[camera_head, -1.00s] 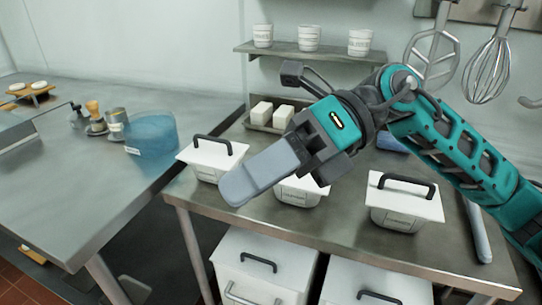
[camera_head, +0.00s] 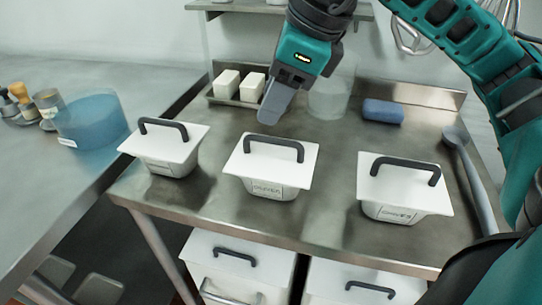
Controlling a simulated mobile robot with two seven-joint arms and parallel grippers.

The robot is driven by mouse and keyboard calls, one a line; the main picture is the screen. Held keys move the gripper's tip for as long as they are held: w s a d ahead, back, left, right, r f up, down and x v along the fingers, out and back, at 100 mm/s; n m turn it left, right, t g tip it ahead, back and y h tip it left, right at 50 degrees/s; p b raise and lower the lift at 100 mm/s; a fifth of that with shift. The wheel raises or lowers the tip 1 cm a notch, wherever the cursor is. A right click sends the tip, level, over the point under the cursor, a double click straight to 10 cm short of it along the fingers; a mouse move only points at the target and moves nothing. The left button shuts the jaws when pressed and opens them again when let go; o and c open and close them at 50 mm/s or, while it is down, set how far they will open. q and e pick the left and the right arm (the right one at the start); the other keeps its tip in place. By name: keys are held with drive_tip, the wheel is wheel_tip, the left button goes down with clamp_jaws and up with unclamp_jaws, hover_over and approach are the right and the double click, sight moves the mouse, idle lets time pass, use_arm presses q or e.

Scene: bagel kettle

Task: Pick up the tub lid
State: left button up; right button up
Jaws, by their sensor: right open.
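Three white tubs stand in a row on the steel table, each covered by a flat white lid with a dark bar handle: a left lid (camera_head: 185,148), a middle lid (camera_head: 268,170) and a right lid (camera_head: 400,193). My right gripper (camera_head: 272,112) is above the table, behind and above the middle lid's handle, pointing down. Its jaws are open and nothing shows between them; one finger hides the other. It appears apart from all the lids. My left gripper is not in view.
Behind the tubs are a tray with two white blocks (camera_head: 252,87), a clear container (camera_head: 328,100) and a blue sponge (camera_head: 383,111). A long grey utensil (camera_head: 470,180) lies at the right. A blue translucent tub (camera_head: 92,122) stands on the left counter. Lidded bins are below.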

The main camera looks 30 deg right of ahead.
sight(252, 135)
drive_tip(key=x, duration=0.8)
drive_tip(key=shift+a+b, duration=0.2)
drive_tip(key=shift+b, duration=0.15)
clamp_jaws()
